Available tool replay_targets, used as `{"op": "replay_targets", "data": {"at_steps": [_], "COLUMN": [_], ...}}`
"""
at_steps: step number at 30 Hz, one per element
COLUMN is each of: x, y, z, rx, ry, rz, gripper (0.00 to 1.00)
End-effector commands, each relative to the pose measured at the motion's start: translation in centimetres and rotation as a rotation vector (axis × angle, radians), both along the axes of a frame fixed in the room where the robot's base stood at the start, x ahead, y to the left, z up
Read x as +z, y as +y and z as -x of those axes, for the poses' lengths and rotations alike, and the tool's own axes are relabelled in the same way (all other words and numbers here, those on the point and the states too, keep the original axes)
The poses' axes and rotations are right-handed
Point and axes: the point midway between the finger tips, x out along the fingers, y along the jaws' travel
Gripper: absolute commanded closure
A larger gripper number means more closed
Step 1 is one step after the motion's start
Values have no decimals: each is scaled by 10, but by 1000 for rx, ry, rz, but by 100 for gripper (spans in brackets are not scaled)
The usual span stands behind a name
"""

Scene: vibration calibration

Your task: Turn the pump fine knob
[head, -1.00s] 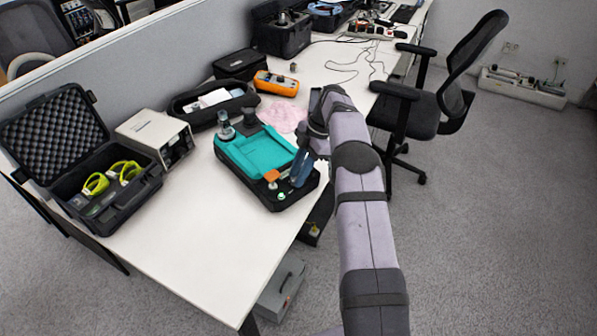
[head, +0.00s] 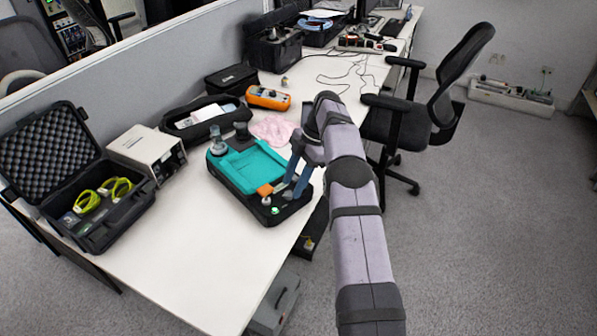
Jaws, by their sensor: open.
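The pump (head: 246,168) is a teal and black unit near the table's right edge. A clear cylinder (head: 217,141) and a dark round knob (head: 242,131) stand at its back. An orange block (head: 265,189) and a small pale knob (head: 266,201) sit at its front corner. I cannot tell which part is the fine knob. My gripper (head: 292,190) is open, its two blue fingers pointing down over the pump's front right corner, just right of the orange block. What lies between the fingertips is too small to make out, and contact cannot be told.
A pink cloth (head: 273,129) lies behind the pump. An orange meter (head: 267,97), a black pouch (head: 205,116), a beige box (head: 148,150) and an open black case (head: 100,215) stand around it. The table front (head: 190,250) is clear. A chair (head: 415,125) stands at right.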

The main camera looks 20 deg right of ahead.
Motion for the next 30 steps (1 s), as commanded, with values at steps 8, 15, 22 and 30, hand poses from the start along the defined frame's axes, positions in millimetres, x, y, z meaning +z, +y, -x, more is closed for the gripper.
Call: {"op": "replay_targets", "data": {"at_steps": [8, 15, 22, 30], "x": [30, 44, 48, 48], "y": [-12, -18, -20, -20], "z": [-2, -2, -2, -2], "rx": [-1, -1, -1, 0], "ry": [-2, 0, 0, 0], "rz": [2, 0, 0, 0], "gripper": [58, 58, 58, 58]}}
